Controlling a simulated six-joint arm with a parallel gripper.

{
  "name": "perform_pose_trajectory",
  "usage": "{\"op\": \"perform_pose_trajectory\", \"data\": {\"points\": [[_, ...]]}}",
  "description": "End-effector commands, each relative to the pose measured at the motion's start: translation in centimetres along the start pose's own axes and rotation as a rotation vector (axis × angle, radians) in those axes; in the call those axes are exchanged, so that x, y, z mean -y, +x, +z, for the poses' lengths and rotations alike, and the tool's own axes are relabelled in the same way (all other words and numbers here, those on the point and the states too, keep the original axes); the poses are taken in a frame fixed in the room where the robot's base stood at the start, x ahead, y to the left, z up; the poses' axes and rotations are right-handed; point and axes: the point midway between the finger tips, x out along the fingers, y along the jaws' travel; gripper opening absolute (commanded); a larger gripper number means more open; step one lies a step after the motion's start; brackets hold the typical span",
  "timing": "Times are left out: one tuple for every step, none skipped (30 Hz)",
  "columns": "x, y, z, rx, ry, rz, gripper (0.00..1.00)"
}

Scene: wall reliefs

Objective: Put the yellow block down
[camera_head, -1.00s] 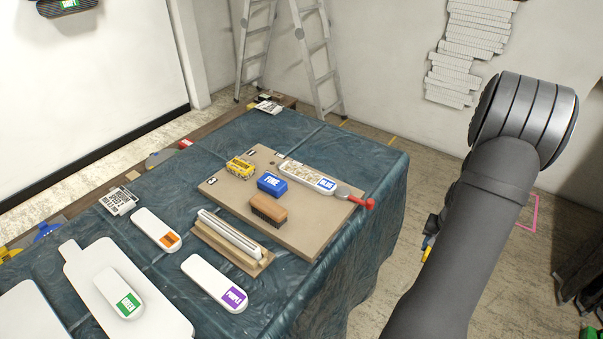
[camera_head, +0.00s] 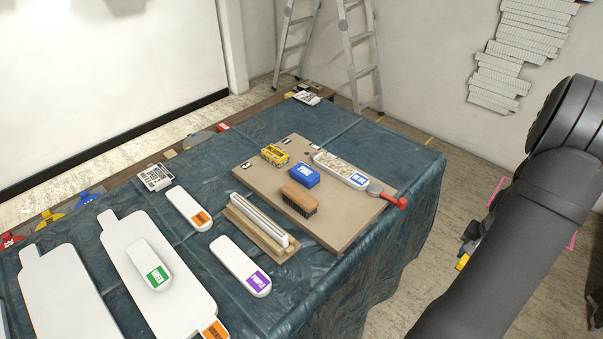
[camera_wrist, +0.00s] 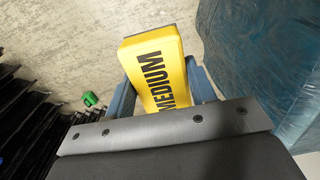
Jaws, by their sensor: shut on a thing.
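My gripper (camera_wrist: 161,84) is shut on a yellow block (camera_wrist: 155,62) with black "MEDIUM" lettering, its blue fingers on either side. The block is over pale floor, left of the table's cloth edge in the wrist view. In the head view the gripper is mostly hidden behind my arm, right of the table; only a bit of yellow (camera_head: 462,262) shows there. Another yellow block (camera_head: 275,154) lies on the brown board (camera_head: 333,222), left of a blue block (camera_head: 305,176).
The board also holds a wooden brush (camera_head: 299,199), a white tray (camera_head: 340,168) and a red-handled tool (camera_head: 395,201). A wooden holder (camera_head: 262,238) and several white labelled pieces lie on the dark table cloth (camera_head: 335,112). A green thing (camera_wrist: 90,98) is on the floor.

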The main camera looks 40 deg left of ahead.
Motion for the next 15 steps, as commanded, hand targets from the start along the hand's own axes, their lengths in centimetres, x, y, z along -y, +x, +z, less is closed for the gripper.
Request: {"op": "perform_pose_trajectory", "data": {"points": [[0.1, -1.5, -1.1, -0.009, 0.021, 0.000, 0.26], [0.1, -2.4, -1.7, -0.010, 0.037, -0.001, 0.26], [0.3, -3.7, -2.5, -0.011, 0.058, -0.001, 0.26], [0.4, -4.8, -3.1, -0.012, 0.074, -0.001, 0.26], [0.6, -5.9, -3.6, -0.012, 0.088, -0.001, 0.26], [1.0, -7.4, -4.3, -0.010, 0.103, -0.001, 0.26], [1.4, -8.5, -4.9, -0.011, 0.111, -0.001, 0.26], [1.9, -9.6, -5.4, -0.011, 0.113, -0.001, 0.26], [2.8, -10.9, -5.9, -0.009, 0.108, -0.001, 0.26], [3.6, -11.7, -6.2, -0.008, 0.098, -0.001, 0.26], [4.6, -12.5, -6.6, -0.007, 0.081, -0.001, 0.26], [6.1, -13.3, -6.9, -0.007, 0.048, -0.001, 0.26], [7.2, -13.7, -7.0, -0.005, 0.020, -0.001, 0.26], [8.3, -14.1, -7.2, -0.005, -0.010, -0.001, 0.26], [9.9, -14.3, -7.2, -0.003, -0.053, 0.000, 0.26]]}}
